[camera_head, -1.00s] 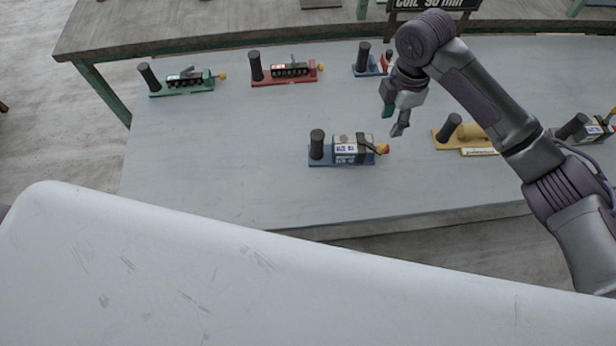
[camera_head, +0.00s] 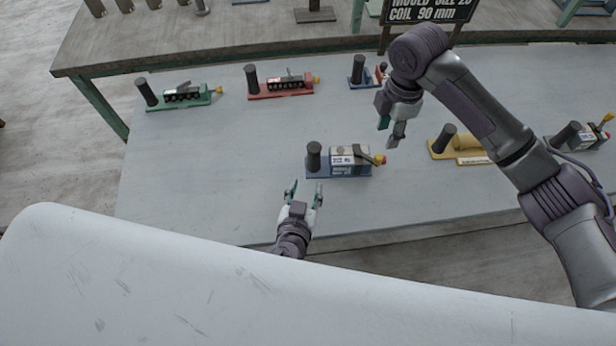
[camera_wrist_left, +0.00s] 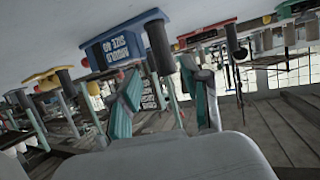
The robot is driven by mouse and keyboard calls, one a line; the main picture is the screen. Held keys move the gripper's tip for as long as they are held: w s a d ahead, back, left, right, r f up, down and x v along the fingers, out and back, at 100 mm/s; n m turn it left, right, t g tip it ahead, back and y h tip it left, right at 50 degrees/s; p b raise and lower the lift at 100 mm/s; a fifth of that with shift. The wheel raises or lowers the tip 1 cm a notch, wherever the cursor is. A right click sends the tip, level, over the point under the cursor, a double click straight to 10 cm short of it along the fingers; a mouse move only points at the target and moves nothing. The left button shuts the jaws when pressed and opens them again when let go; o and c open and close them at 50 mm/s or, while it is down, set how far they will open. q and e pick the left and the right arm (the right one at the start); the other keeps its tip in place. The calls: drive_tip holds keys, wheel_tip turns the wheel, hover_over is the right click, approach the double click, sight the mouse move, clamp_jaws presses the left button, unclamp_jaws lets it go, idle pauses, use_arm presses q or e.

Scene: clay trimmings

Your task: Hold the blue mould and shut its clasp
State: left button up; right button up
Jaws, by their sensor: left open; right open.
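The blue mould (camera_head: 345,176) stands near the table's front edge, with a dark upright post (camera_head: 314,156) at its left and a pale labelled block on it. Its clasp lever (camera_head: 366,155) slopes towards a red and yellow knob at the right end; I cannot tell if it is shut. The mould also shows upside down in the left wrist view (camera_wrist_left: 118,48). My left gripper (camera_head: 305,188) is open and empty, just in front of the post end; its fingers show in the wrist view (camera_wrist_left: 163,95). My right gripper (camera_head: 390,132) is open, behind and right of the knob.
A dark sign (camera_head: 428,10) stands behind. The table (camera_head: 200,160) is clear left of the blue mould.

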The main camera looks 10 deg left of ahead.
sight(313, 163)
use_arm(q)
drive_tip(key=x, duration=1.3)
drive_tip(key=shift+w+f, duration=0.15)
